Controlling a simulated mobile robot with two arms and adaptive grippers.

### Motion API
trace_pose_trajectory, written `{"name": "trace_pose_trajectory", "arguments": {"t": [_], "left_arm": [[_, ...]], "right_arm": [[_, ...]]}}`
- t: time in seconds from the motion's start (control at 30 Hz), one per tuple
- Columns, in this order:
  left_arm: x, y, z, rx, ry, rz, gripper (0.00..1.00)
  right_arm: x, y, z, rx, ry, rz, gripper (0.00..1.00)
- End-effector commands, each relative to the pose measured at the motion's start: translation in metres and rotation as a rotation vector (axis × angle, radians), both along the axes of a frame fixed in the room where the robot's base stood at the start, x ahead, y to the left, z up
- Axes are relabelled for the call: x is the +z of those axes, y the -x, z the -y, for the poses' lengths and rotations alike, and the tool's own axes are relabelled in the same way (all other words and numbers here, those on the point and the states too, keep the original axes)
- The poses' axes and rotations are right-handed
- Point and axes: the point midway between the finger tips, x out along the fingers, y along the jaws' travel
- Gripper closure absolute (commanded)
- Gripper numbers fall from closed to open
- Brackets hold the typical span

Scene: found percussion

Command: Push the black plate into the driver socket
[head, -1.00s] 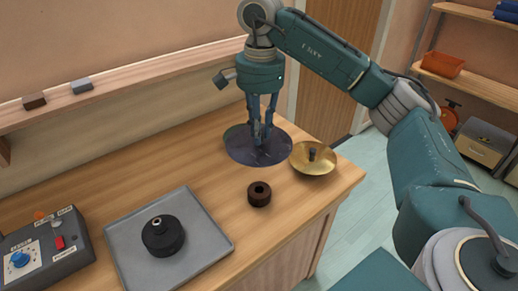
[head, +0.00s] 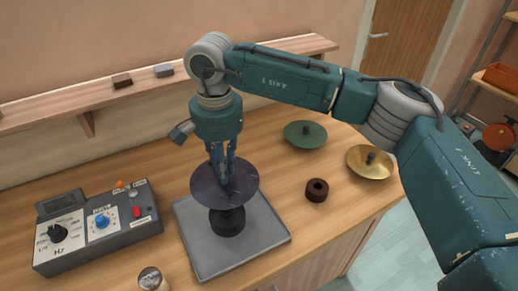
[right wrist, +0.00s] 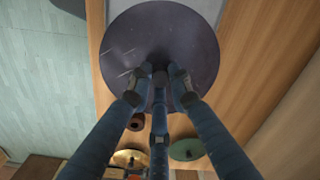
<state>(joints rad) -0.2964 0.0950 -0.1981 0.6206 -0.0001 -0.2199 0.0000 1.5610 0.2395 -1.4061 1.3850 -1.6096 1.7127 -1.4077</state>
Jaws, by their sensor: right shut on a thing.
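The black plate (head: 207,187) is a thin dark disc, roughly level, with scratch marks in the right wrist view (right wrist: 190,30). My right gripper (head: 226,182) is shut on the stem at its middle; the fingers meet there in the right wrist view (right wrist: 160,82). The black round driver (head: 228,222) stands on a grey tray, directly below the plate. The plate hides the driver's top and socket, so I cannot tell whether the stem is in it or just above. My left gripper is not in view.
The grey tray (head: 270,240) lies on the wooden bench. A brown ring (head: 317,190), a green plate (head: 305,135) and a brass plate (head: 370,166) are to the right. A shelf (head: 60,122) runs along the wall.

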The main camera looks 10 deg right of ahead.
Motion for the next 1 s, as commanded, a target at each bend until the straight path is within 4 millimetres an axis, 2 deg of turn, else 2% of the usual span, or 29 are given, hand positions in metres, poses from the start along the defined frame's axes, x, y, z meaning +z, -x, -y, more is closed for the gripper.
{"name": "trace_pose_trajectory", "arguments": {"t": [0.1,0.33,0.63,1.0], "left_arm": [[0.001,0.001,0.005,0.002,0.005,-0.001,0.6],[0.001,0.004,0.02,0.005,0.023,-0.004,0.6],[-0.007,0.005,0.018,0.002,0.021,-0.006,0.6],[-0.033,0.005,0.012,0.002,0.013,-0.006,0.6]], "right_arm": [[-0.001,0.002,-0.009,0.023,0.0,0.003,1.0],[-0.001,0.002,-0.01,0.024,0.0,0.003,1.0],[-0.003,0.002,-0.01,0.033,0.001,0.003,1.0],[-0.036,0.003,-0.009,0.032,0.001,0.001,1.0]]}}
